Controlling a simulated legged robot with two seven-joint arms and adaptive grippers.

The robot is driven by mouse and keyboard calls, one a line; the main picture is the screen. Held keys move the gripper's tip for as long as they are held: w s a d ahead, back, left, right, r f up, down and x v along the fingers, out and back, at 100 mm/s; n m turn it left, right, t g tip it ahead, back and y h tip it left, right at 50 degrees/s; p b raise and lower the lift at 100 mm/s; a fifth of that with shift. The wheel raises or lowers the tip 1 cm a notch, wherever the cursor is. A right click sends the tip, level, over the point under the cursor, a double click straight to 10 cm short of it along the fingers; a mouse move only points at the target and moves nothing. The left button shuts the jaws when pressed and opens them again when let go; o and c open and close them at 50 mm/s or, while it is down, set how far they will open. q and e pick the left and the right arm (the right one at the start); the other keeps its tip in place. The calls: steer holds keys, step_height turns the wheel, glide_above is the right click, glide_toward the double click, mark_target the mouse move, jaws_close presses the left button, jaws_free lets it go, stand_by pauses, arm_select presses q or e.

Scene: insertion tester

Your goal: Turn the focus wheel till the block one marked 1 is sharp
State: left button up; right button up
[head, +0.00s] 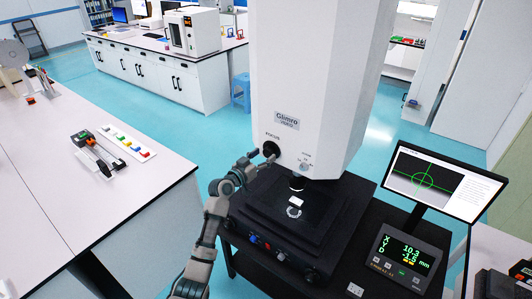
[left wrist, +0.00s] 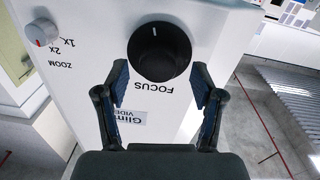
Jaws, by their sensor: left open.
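The black focus wheel (head: 270,149) is on the front of the white measuring machine (head: 310,75). My left gripper (head: 257,160) is open at the wheel. In the left wrist view its fingers (left wrist: 160,85) stand on either side of the wheel's near edge; I cannot tell whether they touch it. A small white block (head: 296,201) lies on the dark stage below the lens. Its marking is too small to read. The monitor (head: 430,182) shows a green crosshair and circle.
The zoom knob (head: 304,167) sits right of the wheel. A readout box (head: 402,258) with green digits stands at the lower right. A white table (head: 90,190) with a colored strip (head: 128,143) is at left. The lab bench (head: 160,65) is behind.

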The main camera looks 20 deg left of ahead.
arm_select(q)
steer(key=shift+x, duration=1)
steer(key=c, duration=1.1)
